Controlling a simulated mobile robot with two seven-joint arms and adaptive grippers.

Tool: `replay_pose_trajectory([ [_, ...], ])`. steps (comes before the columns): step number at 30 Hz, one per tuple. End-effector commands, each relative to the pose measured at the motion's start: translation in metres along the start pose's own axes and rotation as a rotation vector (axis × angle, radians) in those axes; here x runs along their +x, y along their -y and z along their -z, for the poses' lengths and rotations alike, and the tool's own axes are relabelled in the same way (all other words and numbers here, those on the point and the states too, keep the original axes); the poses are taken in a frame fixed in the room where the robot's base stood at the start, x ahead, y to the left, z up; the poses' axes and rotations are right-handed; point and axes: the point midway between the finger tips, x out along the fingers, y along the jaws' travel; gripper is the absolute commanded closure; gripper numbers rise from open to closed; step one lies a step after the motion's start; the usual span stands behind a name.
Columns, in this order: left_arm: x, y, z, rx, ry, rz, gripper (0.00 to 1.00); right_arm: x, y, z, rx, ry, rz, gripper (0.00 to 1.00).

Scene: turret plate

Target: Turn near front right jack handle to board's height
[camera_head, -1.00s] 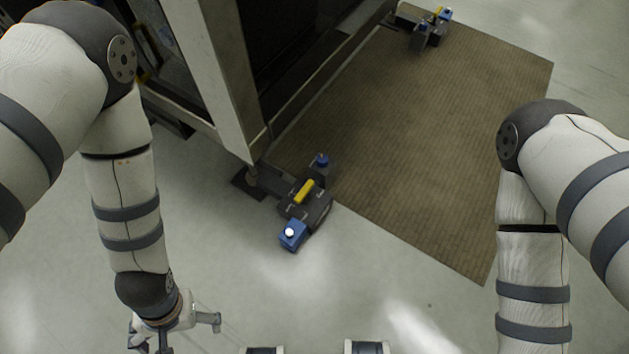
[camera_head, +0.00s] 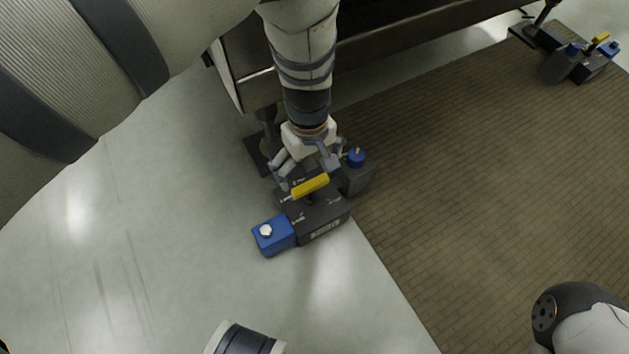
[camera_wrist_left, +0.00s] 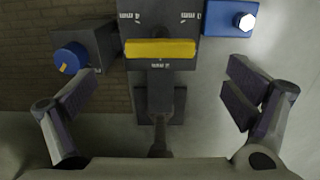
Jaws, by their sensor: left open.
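The near jack has a dark grey body (camera_head: 325,222) with a yellow handle (camera_head: 310,186) on top. A blue box (camera_head: 272,235) with a white knob is at its front left, and a blue dial (camera_head: 356,157) sits on a dark block at its right. In the left wrist view the yellow handle (camera_wrist_left: 160,49) lies crosswise, with small white markings around it too blurred to read surely. My left gripper (camera_head: 308,176) is open just behind the handle. Its fingers (camera_wrist_left: 160,95) are spread wide on both sides, with nothing between them touching. My right gripper is out of view.
A large dark machine (camera_head: 400,45) stands behind the jack. A brown mat (camera_head: 470,190) covers the floor at right, and a second jack (camera_head: 575,55) stands at the upper right. The pale floor (camera_head: 150,240) at left is clear.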

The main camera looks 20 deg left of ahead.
Motion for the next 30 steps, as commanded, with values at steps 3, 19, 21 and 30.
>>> replay_pose_trajectory([
  [3,0.037,0.001,-0.001,0.001,0.004,0.004,0.03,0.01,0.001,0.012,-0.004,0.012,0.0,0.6],
  [19,0.069,0.001,0.0,0.002,0.0,0.0,0.03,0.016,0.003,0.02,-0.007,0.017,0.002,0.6],
  [21,0.069,0.001,0.0,0.002,0.0,0.001,0.19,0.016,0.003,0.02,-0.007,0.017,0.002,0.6],
  [30,0.069,0.001,0.0,0.003,0.0,0.001,0.51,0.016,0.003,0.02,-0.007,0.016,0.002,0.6],
])
